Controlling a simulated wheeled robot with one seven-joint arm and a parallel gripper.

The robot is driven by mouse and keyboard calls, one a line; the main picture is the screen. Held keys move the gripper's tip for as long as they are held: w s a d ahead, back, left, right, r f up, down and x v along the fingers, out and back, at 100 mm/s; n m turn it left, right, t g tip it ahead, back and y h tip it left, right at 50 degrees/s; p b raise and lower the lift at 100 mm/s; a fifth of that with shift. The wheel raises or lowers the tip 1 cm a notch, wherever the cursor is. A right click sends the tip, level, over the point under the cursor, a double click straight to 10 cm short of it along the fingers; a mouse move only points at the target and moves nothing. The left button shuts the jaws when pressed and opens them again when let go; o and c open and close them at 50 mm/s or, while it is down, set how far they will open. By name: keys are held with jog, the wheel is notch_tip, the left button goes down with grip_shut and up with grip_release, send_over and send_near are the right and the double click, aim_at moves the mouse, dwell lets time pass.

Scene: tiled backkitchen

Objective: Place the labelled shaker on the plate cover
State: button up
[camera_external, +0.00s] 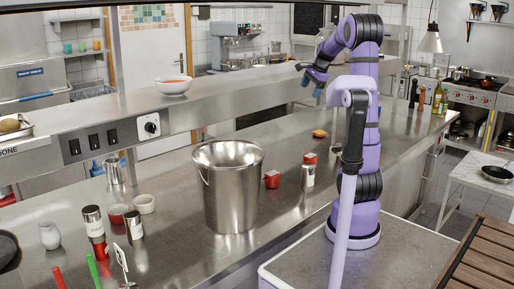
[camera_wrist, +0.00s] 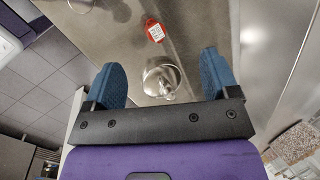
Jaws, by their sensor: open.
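My gripper (camera_external: 312,86) is open and empty, raised above the counter in the external view. Its two blue fingers are spread wide in the wrist view (camera_wrist: 161,66). A metal shaker with a white and red label (camera_external: 308,177) stands upright on the counter, below my gripper and left of my arm. Similar labelled cylinders (camera_external: 96,230) stand at the front left. In the wrist view, a round shiny object (camera_wrist: 160,80) lies between the fingers in the picture, well below them. I cannot tell whether it is the plate cover, and I cannot clearly identify the cover externally.
A large steel bucket (camera_external: 228,190) stands mid-counter, an obstacle left of the shaker. Small red containers (camera_external: 272,179) and an orange item (camera_external: 320,133) are nearby. A white bowl (camera_external: 174,85) sits on the raised shelf. Bottles (camera_external: 438,99) stand at right.

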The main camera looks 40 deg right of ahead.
jog(key=s+a+r+n, duration=0.1)
jog(key=s+a+n, duration=0.4)
jog(key=a, duration=0.5)
jog(key=s+a+r+n, duration=0.2)
jog(key=s+a+n, duration=0.3)
jog(key=a, duration=0.5)
jog(key=s+a+f+n, duration=0.5)
jog(key=s+a+n, duration=0.4)
jog(key=s, duration=0.4)
jog(key=shift+a+f+n+t+h, duration=0.2)
jog(key=shift+n+t+h, duration=0.2)
jog(key=shift+n, duration=0.4)
